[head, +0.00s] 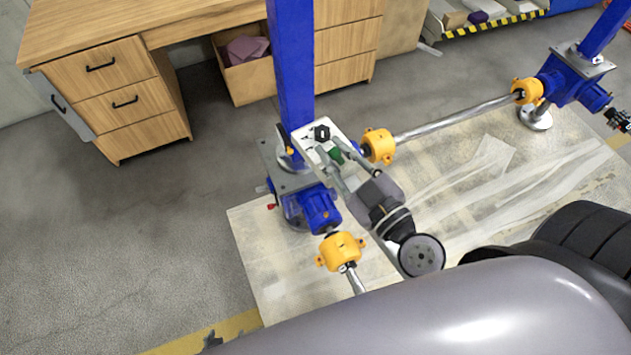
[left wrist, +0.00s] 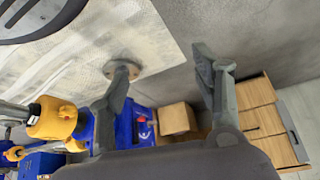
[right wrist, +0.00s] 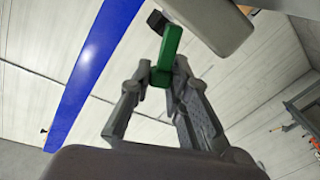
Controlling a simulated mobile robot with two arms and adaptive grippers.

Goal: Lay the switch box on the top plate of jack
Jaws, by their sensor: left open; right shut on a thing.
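The switch box (head: 309,143) is a pale grey box with a black knob and a green part; its edge also shows in the right wrist view (right wrist: 215,22). My right gripper (head: 347,164) is shut on its green part (right wrist: 165,58). In the head view the box overlaps the right side of the near blue jack (head: 320,208) and its grey top plate (head: 272,158). I cannot tell whether box and plate touch. My left gripper (left wrist: 162,65) is open and empty in the left wrist view, above the floor; I cannot make it out in the head view.
A blue post (head: 291,70) rises at the near jack. A wooden desk (head: 120,95) stands behind. The floor at the left is clear.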

